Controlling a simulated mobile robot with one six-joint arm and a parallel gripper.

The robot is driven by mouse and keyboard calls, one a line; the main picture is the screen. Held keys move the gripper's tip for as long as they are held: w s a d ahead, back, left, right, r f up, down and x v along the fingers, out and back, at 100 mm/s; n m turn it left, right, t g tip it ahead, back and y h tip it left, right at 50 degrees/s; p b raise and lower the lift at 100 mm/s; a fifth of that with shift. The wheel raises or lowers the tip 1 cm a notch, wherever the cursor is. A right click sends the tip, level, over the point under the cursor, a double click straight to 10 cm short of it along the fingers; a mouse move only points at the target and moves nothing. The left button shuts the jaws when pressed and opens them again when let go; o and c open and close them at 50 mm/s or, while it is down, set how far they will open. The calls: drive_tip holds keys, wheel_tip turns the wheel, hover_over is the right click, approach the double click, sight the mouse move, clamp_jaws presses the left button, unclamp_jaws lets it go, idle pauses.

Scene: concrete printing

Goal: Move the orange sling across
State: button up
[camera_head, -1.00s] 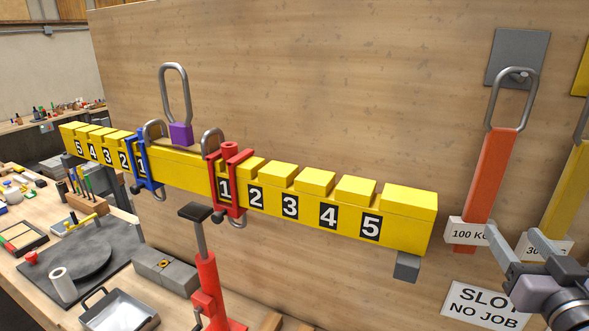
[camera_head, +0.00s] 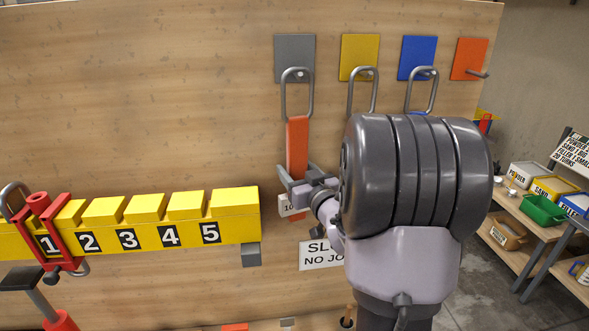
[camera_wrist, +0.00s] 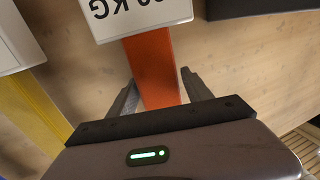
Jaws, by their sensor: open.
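The orange sling (camera_head: 297,147) hangs by its metal loop (camera_head: 296,95) from a peg on the grey plate (camera_head: 294,45). A white tag, partly hidden in the head view, is on its lower part; it reads upside down in the wrist view (camera_wrist: 135,12). My gripper (camera_head: 294,180) is at the sling's lower part, with its fingers open. In the wrist view the orange strap (camera_wrist: 155,70) lies between the two open fingers (camera_wrist: 158,92). I cannot tell whether either finger touches it.
The yellow numbered beam (camera_head: 160,222) with a red clamp (camera_head: 45,225) is to the left. Loops hang from pegs on the yellow plate (camera_head: 360,52) and blue plate (camera_head: 418,55). The orange plate (camera_head: 469,58) has a bare peg. A shelf with bins (camera_head: 543,209) stands at right.

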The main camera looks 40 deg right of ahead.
clamp_jaws()
drive_tip(key=shift+r+p, duration=0.4)
drive_tip(key=shift+r, duration=0.75)
drive_tip(key=shift+f, duration=0.1)
